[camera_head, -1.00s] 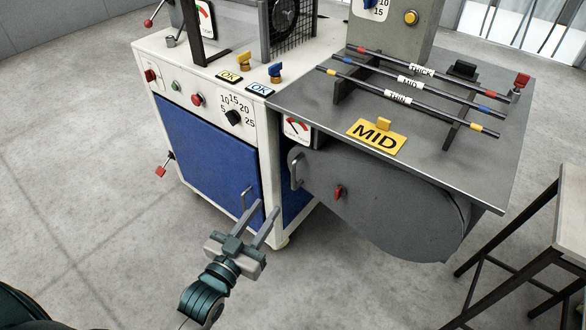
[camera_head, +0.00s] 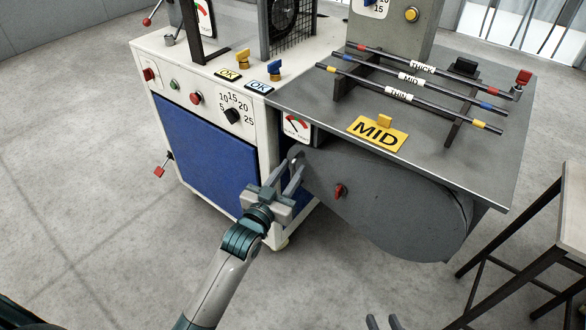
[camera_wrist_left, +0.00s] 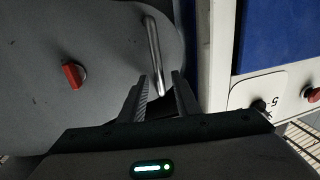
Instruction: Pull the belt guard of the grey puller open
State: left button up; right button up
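The grey belt guard (camera_head: 400,205) is a long rounded cover hanging under the front of the puller's table, flat against the machine. It has a small red latch knob (camera_head: 340,191); the knob also shows in the left wrist view (camera_wrist_left: 73,74). A metal bar handle (camera_wrist_left: 153,50) stands at the guard's end near the white cabinet. My left gripper (camera_head: 287,172) is open at this handle, with a finger on each side of its near end in the wrist view; contact cannot be told. In the head view the gripper largely hides the handle. My right gripper (camera_head: 383,322) is open and empty at the bottom edge.
The white cabinet (camera_head: 190,92) with a blue door (camera_head: 205,150) adjoins the guard at left. The puller's table (camera_head: 470,150) overhangs the guard and carries rods and a yellow MID sign (camera_head: 377,133). A side table (camera_head: 560,220) stands at right. Floor in front is open.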

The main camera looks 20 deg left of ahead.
pick_arm(q)
jog(key=shift+w+d, duration=0.15)
jog(key=shift+w, duration=0.7)
grip_shut()
